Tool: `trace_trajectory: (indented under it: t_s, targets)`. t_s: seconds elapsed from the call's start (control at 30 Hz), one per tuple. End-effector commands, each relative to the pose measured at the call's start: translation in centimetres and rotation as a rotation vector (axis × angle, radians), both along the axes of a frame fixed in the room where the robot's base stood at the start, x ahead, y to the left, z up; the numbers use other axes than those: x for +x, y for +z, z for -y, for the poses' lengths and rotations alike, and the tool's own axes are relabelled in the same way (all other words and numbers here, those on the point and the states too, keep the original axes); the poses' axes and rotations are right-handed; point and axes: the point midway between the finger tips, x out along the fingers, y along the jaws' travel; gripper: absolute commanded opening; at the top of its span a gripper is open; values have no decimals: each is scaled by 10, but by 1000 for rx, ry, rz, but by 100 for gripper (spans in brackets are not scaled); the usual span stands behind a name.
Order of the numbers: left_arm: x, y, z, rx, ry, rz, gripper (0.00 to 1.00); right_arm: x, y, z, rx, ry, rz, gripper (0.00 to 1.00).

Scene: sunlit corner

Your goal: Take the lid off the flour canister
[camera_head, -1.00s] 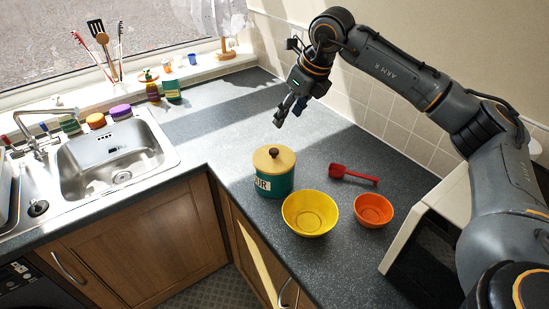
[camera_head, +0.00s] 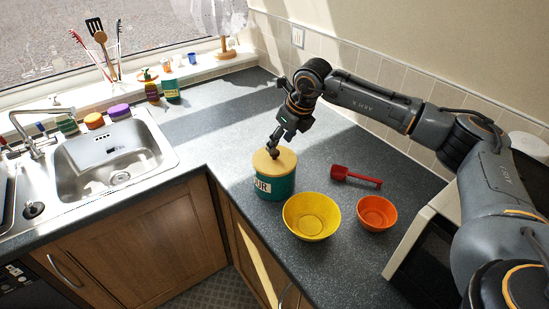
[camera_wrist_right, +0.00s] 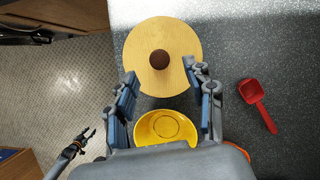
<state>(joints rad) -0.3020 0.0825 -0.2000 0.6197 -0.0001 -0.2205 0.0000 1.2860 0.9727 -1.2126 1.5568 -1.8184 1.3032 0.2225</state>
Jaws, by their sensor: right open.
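The flour canister (camera_head: 275,188) is teal with a white label and stands on the grey counter. Its round wooden lid (camera_head: 287,159) is on it; the lid (camera_wrist_right: 160,35) also shows from above in the right wrist view. The lid's dark brown knob (camera_wrist_right: 160,59) is at its centre, mostly hidden by the gripper in the head view. My right gripper (camera_head: 274,148) is open over the lid. In the right wrist view its fingertips (camera_wrist_right: 160,72) are spread either side, near the knob; contact cannot be told. My left gripper (camera_wrist_right: 82,138) seems to show small at lower left there.
A yellow bowl (camera_head: 312,216) stands close beside the canister. An orange bowl (camera_head: 376,213) and a red scoop (camera_head: 356,177) lie to its right. A white microwave-like box (camera_head: 412,238) is further right, and the sink (camera_head: 112,160) is left.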

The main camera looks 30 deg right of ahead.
Motion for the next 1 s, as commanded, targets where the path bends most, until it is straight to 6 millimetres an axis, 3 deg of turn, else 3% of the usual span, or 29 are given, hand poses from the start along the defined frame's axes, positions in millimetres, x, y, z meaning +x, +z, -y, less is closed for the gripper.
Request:
trace_trajectory:
  t_s: [0.2,0.4,0.6,0.63,0.9,1.0]
  targets:
    - [4,26,0,0,0,6,40,10,-23,-4,-1,2,-6,54]
    - [4,29,1,-1,0,6,40,17,-44,-6,1,1,-3,54]
    - [4,28,1,-2,1,6,40,18,-45,-6,1,2,-1,54]
    - [4,28,2,-2,1,6,40,18,-45,-6,1,2,-1,52]
    - [3,28,3,-4,2,3,40,18,-45,-6,1,1,-2,0]
    - [2,28,3,-4,2,3,40,18,-44,-7,2,1,-1,0]
